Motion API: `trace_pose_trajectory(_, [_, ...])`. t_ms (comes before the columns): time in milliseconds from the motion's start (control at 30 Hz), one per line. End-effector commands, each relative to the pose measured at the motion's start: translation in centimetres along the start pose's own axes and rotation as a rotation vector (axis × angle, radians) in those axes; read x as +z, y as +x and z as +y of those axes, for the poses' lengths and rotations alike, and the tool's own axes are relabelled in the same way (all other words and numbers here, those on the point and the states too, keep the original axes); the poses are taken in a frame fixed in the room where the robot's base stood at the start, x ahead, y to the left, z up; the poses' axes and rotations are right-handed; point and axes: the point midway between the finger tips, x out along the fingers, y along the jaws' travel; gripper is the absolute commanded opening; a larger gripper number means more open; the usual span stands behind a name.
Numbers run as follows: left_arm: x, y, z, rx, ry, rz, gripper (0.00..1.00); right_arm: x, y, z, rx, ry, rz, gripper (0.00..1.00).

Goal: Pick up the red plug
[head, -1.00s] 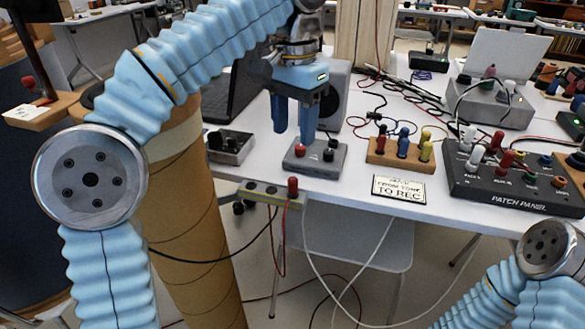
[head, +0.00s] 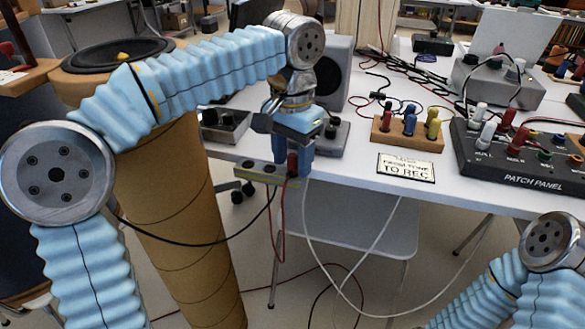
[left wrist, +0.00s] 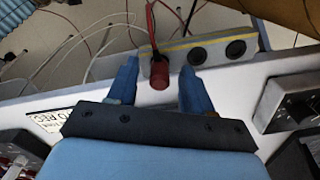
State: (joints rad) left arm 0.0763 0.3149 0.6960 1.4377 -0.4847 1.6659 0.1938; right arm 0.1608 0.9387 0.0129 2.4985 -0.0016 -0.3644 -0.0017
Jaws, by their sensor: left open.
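A red plug (head: 292,160) with a red cable stands at the strip on the table's front edge. In the left wrist view the red plug (left wrist: 159,74) lies between my left gripper's two blue fingers, with gaps on both sides. My left gripper (head: 291,174) is open around it and is not closed on it. In the head view the gripper partly hides the plug. The left gripper (left wrist: 159,69) shows both fingers in the left wrist view. Another red plug (head: 386,117) stands in a wooden holder. My right gripper is out of view.
The strip (head: 252,170) has dark sockets and a black cable. A grey box (head: 333,138) is partly hidden behind my gripper. The wooden holder (head: 406,138) also bears blue and yellow plugs. A sign (head: 406,167) and patch panel (head: 530,172) lie right. White cables hang below the table.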

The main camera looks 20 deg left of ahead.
Motion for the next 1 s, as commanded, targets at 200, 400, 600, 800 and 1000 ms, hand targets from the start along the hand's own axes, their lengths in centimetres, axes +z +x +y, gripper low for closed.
trace_pose_trajectory(200, [0.01,0.42,0.01,0.000,0.000,0.001,0.50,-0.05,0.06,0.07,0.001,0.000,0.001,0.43])
trace_pose_trajectory(400, [0.01,0.41,0.01,0.000,0.000,0.001,0.29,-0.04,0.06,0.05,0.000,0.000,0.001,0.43])
trace_pose_trajectory(600, [0.01,0.40,0.00,0.000,0.000,0.001,0.00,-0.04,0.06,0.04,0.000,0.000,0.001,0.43])
trace_pose_trajectory(800, [0.01,0.40,0.01,0.000,0.000,0.001,0.00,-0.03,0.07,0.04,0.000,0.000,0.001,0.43])
trace_pose_trajectory(1000, [-0.02,-0.14,0.03,0.000,0.001,0.002,0.00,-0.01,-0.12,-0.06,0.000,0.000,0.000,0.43])
